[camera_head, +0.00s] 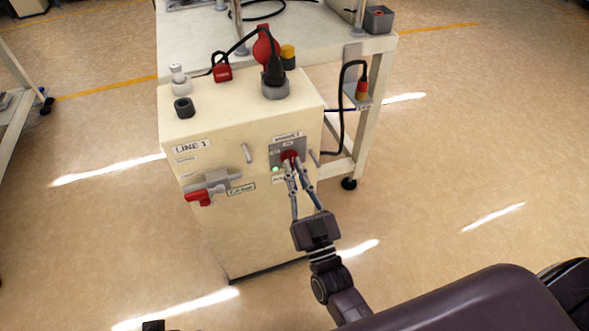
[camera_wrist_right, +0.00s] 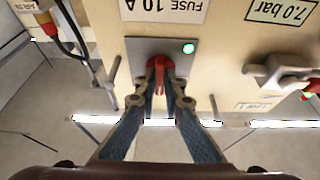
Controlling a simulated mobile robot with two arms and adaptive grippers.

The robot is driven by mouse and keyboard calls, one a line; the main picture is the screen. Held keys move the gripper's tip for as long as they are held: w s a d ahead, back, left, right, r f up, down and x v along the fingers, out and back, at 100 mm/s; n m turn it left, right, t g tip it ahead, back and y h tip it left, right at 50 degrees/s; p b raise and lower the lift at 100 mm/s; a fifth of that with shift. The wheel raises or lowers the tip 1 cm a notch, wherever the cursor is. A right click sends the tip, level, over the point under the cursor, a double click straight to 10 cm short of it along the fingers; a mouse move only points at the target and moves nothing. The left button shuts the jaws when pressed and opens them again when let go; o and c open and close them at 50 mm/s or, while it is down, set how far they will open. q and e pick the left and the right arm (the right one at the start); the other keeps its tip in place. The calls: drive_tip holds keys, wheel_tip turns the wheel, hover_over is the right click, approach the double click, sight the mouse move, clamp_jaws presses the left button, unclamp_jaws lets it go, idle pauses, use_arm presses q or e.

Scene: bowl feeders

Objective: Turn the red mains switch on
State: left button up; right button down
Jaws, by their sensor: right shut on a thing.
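The red mains switch (camera_head: 289,155) sits on a grey plate (camera_head: 275,158) on the front of the cream LINE 1 cabinet. My right gripper (camera_head: 297,165) is at the switch, its two fingertips closed on either side of the red handle. In the right wrist view the red handle (camera_wrist_right: 158,72) shows between the fingertips (camera_wrist_right: 161,88) and runs upright in the picture. The fingers hide part of it and most of the plate's markings. A green lamp (camera_wrist_right: 188,48) on the plate is lit. My left gripper cannot be made out.
A red-handled valve (camera_head: 199,197) sticks out at the cabinet's left. Small metal handles (camera_head: 248,153) flank the switch plate. Plugs and a black cable (camera_head: 273,70) stand on the cabinet top (camera_head: 215,115). A table (camera_head: 340,40) stands behind. Floor to the right is clear.

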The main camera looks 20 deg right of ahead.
drive_tip(key=shift+f, duration=0.1)
drive_tip(key=c, duration=2)
unclamp_jaws()
drive_tip(key=shift+c, duration=0.2)
drive_tip(key=v, duration=1.2)
drive_tip(key=shift+w, duration=0.1)
